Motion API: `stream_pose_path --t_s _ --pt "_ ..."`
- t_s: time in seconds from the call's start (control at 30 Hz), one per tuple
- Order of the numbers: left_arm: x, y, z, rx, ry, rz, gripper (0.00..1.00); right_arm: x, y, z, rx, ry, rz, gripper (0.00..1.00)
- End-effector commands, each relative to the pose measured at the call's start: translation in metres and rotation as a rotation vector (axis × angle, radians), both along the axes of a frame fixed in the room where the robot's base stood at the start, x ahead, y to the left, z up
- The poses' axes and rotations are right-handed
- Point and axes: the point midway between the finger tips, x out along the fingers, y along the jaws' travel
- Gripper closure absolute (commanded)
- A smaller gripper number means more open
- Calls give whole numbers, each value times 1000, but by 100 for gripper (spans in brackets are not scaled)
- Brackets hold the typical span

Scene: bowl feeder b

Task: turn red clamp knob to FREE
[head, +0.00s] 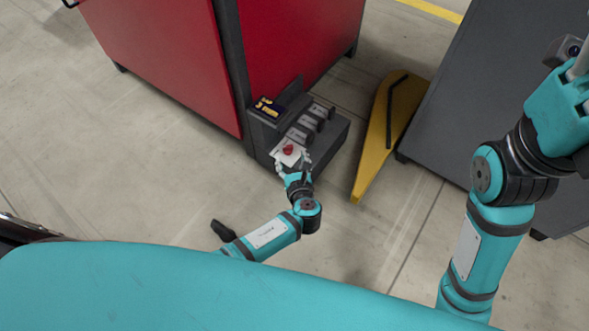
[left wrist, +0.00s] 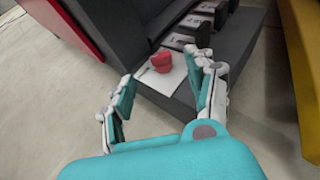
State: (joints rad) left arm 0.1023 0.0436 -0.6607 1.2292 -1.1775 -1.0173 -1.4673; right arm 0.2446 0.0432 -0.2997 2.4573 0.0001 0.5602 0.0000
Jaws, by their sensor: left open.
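The red clamp knob (head: 288,149) sits on a white plate (head: 282,157) on the front of a dark grey fixture. In the left wrist view the knob (left wrist: 162,62) stands ahead, between and beyond my fingertips. My left gripper (head: 292,166) is open and close to the knob, apart from it as far as I can tell. Its two fingers (left wrist: 162,85) are spread and empty in the left wrist view. Markings on the white plate are too small to read. My right arm reaches up along the right side of the head view, and its fingertips are not clearly shown.
The dark fixture (head: 332,136) carries several labelled grey blocks beside the knob. A red cabinet (head: 165,50) stands behind it. A yellow piece (head: 381,140) with a black bar lies to the right, next to a dark grey cabinet (head: 480,85). Floor at left is clear.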

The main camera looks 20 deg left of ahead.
Motion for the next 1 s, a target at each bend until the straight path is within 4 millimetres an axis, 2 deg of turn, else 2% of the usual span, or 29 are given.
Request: stream_pose_path --t_s 0.1,0.3,0.9,1.0 --pt "-20 -10 8 -2 1 -1 44 0 0 0 0 0 0 60" --pt "-37 -18 17 0 0 -1 44 0 0 0 -1 0 0 60" --pt "-39 -19 19 0 0 0 44 1 0 0 0 1 0 60" --pt "-38 -24 22 -46 -9 -9 44 1 0 0 -1 6 0 60"
